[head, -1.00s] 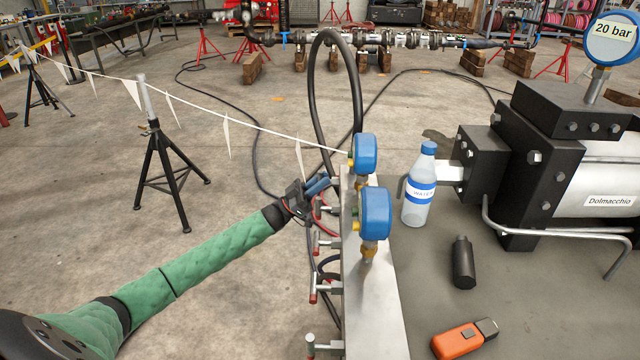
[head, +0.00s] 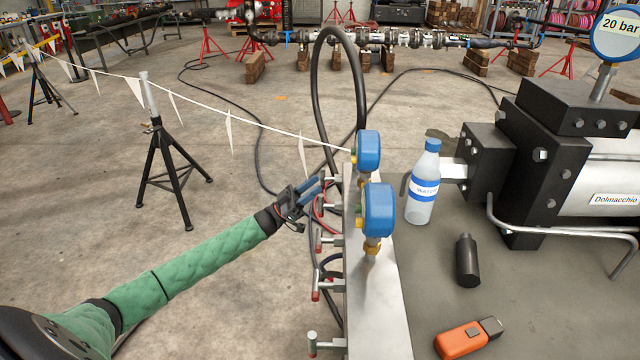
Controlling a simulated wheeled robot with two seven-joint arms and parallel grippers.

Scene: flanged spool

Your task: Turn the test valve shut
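Several valves with T-shaped handles stick out from the left side of the upright metal panel (head: 375,310). One valve handle (head: 328,240) is near the middle, another valve handle (head: 325,285) is below it, and another valve handle (head: 322,343) is at the bottom. Which one is the test valve I cannot read. My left gripper (head: 322,186), with blue fingers, points at the panel's upper left side, close to the topmost handle there. I cannot tell whether it touches that handle or how far the fingers are apart. My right gripper is not in view.
Two blue gauges (head: 379,210) stand on the panel. On the grey bench to its right are a water bottle (head: 423,190), a black cylinder (head: 467,262), an orange device (head: 465,338) and a large pump (head: 540,160). A black hose (head: 316,90) loops behind the panel. A flagged line (head: 250,125) runs to a stand.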

